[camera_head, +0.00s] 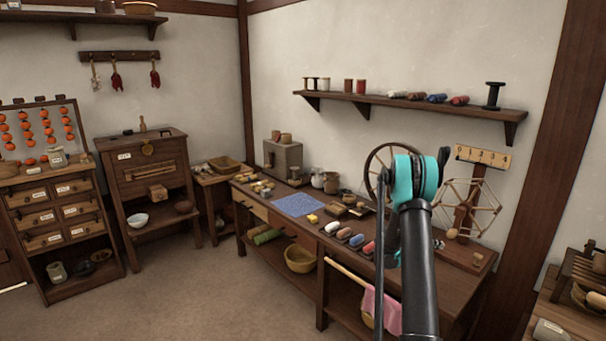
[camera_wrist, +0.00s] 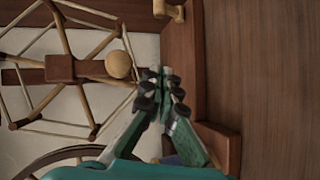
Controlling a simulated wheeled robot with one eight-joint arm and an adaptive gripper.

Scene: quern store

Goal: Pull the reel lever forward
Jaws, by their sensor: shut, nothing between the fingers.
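The reel (camera_head: 470,208) stands at the right end of the long workbench, a spoked wooden frame on a dark post. A pale round knob (camera_head: 452,233), which looks like its lever end, sits low at the left of the post. In the wrist view the reel (camera_wrist: 60,68) fills the left side, and the round knob (camera_wrist: 118,65) lies just left of my fingertips. My gripper (camera_wrist: 160,82) is shut and empty, its fingertips together, apart from the knob as far as I can tell. In the head view my arm hides the gripper.
The long workbench (camera_head: 275,222) carries a blue mat (camera_head: 298,204), small rolls and pots. A spinning wheel (camera_head: 378,165) stands left of the reel, partly behind my arm. A wall shelf (camera_head: 410,104) with spools hangs above. Open floor (camera_head: 190,290) lies to the left.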

